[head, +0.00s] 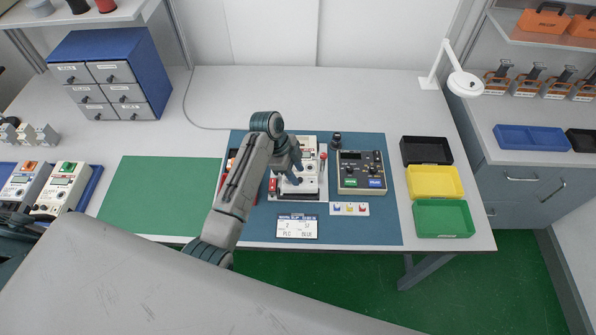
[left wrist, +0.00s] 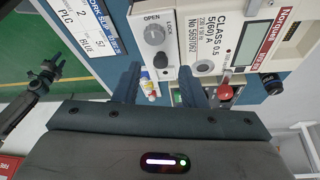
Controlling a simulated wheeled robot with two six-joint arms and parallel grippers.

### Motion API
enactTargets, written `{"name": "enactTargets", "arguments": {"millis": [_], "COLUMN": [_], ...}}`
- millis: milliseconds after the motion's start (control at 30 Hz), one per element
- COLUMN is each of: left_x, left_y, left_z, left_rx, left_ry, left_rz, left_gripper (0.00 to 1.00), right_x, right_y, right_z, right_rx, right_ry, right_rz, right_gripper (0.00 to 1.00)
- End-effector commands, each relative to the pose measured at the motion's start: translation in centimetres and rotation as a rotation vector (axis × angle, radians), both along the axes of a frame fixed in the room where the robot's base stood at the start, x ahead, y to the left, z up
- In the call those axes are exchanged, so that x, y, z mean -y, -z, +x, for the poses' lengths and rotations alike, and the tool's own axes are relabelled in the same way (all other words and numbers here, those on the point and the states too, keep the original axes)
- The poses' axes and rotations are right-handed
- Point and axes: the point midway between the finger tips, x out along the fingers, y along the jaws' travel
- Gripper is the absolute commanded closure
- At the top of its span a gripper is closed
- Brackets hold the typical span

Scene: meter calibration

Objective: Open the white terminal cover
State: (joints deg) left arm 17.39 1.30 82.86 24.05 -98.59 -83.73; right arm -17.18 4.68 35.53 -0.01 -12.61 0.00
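The white meter (head: 310,168) stands on the blue mat, partly hidden by my left arm. In the left wrist view its white terminal cover (left wrist: 142,24) carries a grey round knob marked OPEN and LOCK, and looks closed. The meter's label face (left wrist: 210,35) lies to its right. My left gripper (head: 293,174) is over the meter's left part in the head view. In the left wrist view the gripper (left wrist: 159,80) has its two fingers spread with nothing held between them, beside the knob. What looks like my right gripper (left wrist: 48,72) shows dark and small at the left.
A red-tipped lever (head: 323,156) and a black knob-like post (head: 336,138) stand close right of the meter. A dark test box (head: 361,172), a card with coloured pieces (head: 349,209) and a work slip (head: 297,227) lie near. The green mat (head: 150,190) is clear.

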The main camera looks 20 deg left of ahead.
Motion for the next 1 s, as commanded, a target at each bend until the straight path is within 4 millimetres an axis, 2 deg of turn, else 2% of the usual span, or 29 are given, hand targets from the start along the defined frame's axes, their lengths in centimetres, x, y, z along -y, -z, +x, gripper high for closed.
{"name": "enactTargets", "arguments": {"millis": [200, 467, 500, 700, 1000], "left_x": [0.7, 0.7, 0.7, 0.7, 0.7], "left_y": [1.6, 1.9, 1.9, 1.9, 2.1], "left_z": [0.0, 0.1, 0.1, 0.1, 0.8], "left_rx": [0.000, 0.002, 0.002, 0.002, 0.002], "left_ry": [0.000, -0.001, -0.001, -0.001, -0.001], "left_rz": [0.000, 0.001, 0.001, 0.001, 0.001], "left_gripper": [0.62, 0.62, 0.64, 1.00, 1.00], "right_x": [0.0, -0.2, -0.2, -0.3, -0.3], "right_y": [-0.7, -0.6, -0.6, -0.6, -0.1], "right_z": [0.0, 0.0, 0.0, 0.0, 0.4], "right_rx": [0.000, 0.000, 0.000, 0.000, 0.005], "right_ry": [0.000, 0.001, 0.001, 0.001, 0.000], "right_rz": [0.000, 0.002, 0.002, 0.003, 0.003], "right_gripper": [0.59, 0.59, 0.59, 0.59, 0.59]}}
